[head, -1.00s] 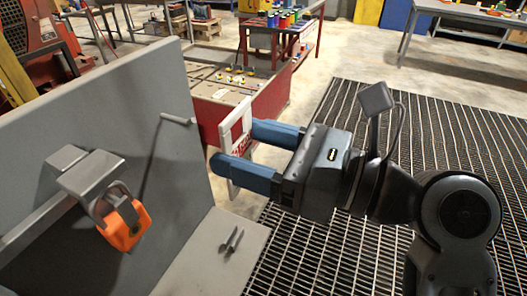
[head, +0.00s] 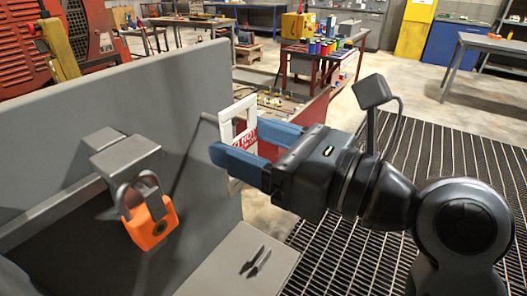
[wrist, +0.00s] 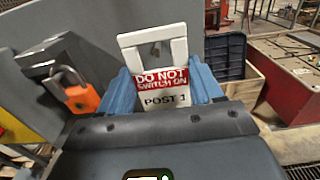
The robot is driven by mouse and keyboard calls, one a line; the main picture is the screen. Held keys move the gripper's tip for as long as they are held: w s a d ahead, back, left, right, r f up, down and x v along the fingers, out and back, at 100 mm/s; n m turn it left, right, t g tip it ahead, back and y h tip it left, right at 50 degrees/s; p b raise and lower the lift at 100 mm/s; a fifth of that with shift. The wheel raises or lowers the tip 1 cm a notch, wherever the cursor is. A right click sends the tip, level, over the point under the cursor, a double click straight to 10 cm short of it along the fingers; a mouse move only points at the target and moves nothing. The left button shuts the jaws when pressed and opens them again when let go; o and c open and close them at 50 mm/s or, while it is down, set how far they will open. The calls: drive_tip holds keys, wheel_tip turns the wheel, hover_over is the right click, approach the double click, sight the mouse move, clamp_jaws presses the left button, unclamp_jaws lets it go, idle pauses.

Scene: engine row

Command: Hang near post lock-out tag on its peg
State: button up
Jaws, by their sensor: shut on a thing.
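The lock-out tag (head: 243,132) is a white plate with a red band and a large opening in its upper part. In the wrist view the tag (wrist: 166,86) reads "DO NOT SWITCH ON" and "POST 1". My gripper (head: 228,142) is shut on its lower part, a blue finger at each side, and holds it upright before the grey panel (head: 60,115). The peg (head: 208,117) juts from the panel close to the tag's opening. A grey bit shows through the opening in the wrist view; I cannot tell whether the peg is through it.
An orange padlock (head: 152,226) hangs from a grey block (head: 124,155) on the panel, left of the tag. A grey ledge (head: 215,275) with small dark pieces lies below. A red-sided bench or bin (head: 318,110) stands behind. Grating floor (head: 450,150) lies to the right.

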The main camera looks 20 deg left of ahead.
sight(244, 148)
drive_tip(key=shift+w+a+f+b, duration=0.1)
drive_tip(key=shift+a+b, duration=0.25)
drive_tip(key=shift+a, duration=0.6)
drive_tip(key=shift+w+a+f+p, duration=0.1)
drive_tip(key=shift+a+f+p, duration=0.25)
drive_tip(key=shift+p, duration=0.2)
drive_tip(key=shift+a+f, duration=0.1)
drive_tip(key=shift+f+p, duration=0.15)
drive_tip(key=shift+p, duration=0.15)
drive_tip(key=o, duration=1.1)
